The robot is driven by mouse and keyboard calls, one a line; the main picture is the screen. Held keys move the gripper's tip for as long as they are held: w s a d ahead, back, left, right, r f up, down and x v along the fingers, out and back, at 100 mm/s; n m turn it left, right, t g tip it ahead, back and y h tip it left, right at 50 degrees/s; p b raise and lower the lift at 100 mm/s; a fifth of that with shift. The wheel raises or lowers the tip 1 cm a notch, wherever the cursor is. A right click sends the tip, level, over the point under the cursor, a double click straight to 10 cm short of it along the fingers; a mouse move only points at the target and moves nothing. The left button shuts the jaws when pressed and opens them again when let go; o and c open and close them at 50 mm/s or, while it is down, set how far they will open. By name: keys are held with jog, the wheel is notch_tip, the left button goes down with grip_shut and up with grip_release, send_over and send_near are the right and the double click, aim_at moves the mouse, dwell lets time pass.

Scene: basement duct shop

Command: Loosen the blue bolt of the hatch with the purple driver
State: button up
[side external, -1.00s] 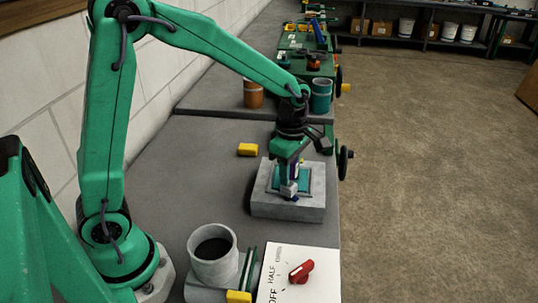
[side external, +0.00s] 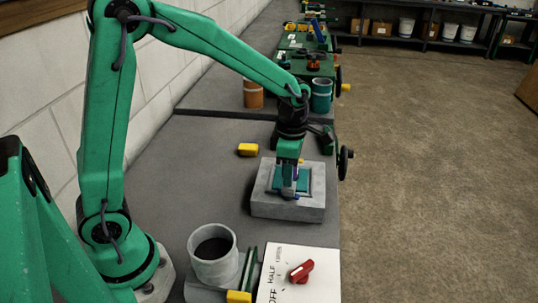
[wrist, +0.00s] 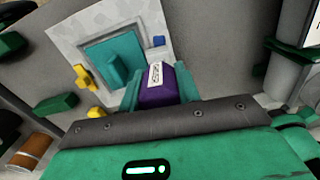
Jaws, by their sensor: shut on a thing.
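The purple driver (wrist: 157,86), with a white label on its handle, is held upright between the green fingers of my gripper (wrist: 159,88). My gripper (side external: 289,178) is over the hatch block in the side view, shut on the driver. The hatch (wrist: 96,46) is a teal panel with a raised teal bar, set in a pale grey block (side external: 305,209). The blue bolt (wrist: 158,41) is at the panel's edge in the wrist view, apart from the driver's handle in the picture. The driver's tip is hidden, so I cannot tell whether it touches the bolt.
A grey cup (side external: 213,255) and a white panel with a red knob (side external: 301,271) stand in front. An orange can (side external: 253,94) and a teal can (side external: 321,95) are farther back.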

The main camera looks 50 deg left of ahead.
jog(key=shift+n, duration=1.2)
jog(key=shift+m, duration=0.8)
jog(key=shift+r, duration=0.15)
jog(key=shift+r, duration=2.4)
